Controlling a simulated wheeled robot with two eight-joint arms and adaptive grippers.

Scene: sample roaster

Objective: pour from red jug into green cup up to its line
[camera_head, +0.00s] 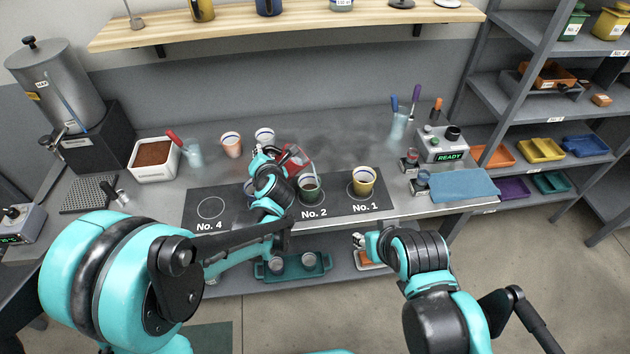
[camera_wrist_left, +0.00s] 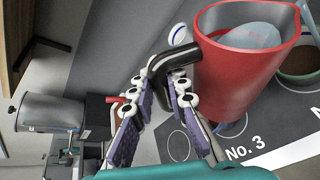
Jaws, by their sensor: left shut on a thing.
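The red jug (camera_head: 296,155) is in my left gripper (camera_head: 277,165), which partly covers it in the head view. In the left wrist view the jug (camera_wrist_left: 240,85) is large, with pale liquid inside, and the left gripper's fingers (camera_wrist_left: 168,95) are shut on its black handle (camera_wrist_left: 178,60). The green cup (camera_head: 310,191) stands upright on the No. 2 spot, just right of the jug, with dark contents. Part of it shows at the right edge of the left wrist view (camera_wrist_left: 298,75). My right gripper (camera_head: 361,241) is empty, low before the counter.
A yellow cup (camera_head: 364,178) stands on No. 1. Pink (camera_head: 231,146) and white (camera_head: 265,137) cups stand behind the dark mat (camera_head: 236,203). A white bin of brown grounds (camera_head: 154,158) is left; a blue cloth (camera_head: 463,186) lies right. The No. 4 spot is empty.

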